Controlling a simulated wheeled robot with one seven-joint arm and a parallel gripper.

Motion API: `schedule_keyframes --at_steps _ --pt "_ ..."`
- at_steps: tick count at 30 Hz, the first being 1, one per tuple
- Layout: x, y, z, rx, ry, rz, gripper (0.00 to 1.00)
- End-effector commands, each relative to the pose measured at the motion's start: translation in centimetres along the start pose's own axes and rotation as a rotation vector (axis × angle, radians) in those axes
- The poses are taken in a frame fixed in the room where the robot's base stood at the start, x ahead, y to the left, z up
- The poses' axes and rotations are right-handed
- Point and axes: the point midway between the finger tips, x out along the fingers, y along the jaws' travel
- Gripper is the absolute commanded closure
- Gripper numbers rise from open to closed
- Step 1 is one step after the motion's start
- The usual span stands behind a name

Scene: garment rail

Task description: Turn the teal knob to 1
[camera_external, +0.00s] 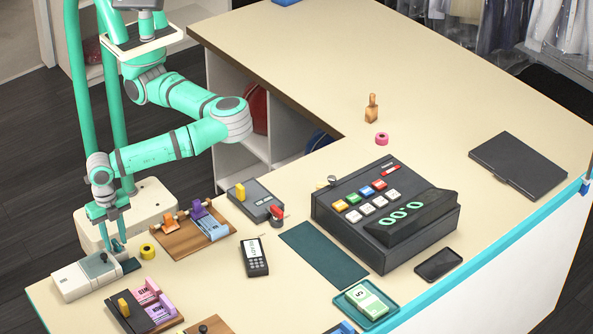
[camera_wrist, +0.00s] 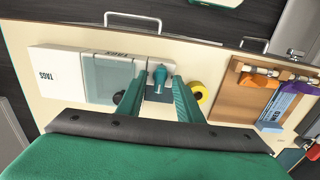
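The teal knob (camera_wrist: 160,75) stands on a small dark plate beside the tag box. In the wrist view it shows between the tips of my gripper (camera_wrist: 158,82). The two teal fingers are apart, with visible gaps on both sides of the knob, so the gripper looks open. In the external view my gripper (camera_external: 114,244) points down just above the plate at the right end of the tag box (camera_external: 74,283). There I cannot separate the knob from the fingers. The knob's marks and its present setting cannot be read.
A yellow tape roll (camera_external: 147,251) lies close to the right of my gripper. A wooden board (camera_external: 180,243) with a purple clip and blue tag lies further right. A dark tray (camera_external: 125,318) with pink and purple cards is in front. A card terminal (camera_external: 255,257) lies beyond.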

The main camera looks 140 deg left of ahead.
Motion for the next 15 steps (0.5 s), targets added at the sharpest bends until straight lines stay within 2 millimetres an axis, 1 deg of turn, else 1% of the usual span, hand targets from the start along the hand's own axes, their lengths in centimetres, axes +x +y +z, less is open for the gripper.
schedule_keyframes --at_steps 6,9,11,15 --pt "0.0 0.0 0.0 0.000 0.000 0.000 0.68" --pt "-0.3 0.0 0.0 -0.001 0.001 0.000 0.68" --pt "-0.8 0.0 -0.1 -0.001 0.003 0.000 0.68" --pt "-2.8 0.0 -0.1 -0.001 0.004 0.001 0.68"
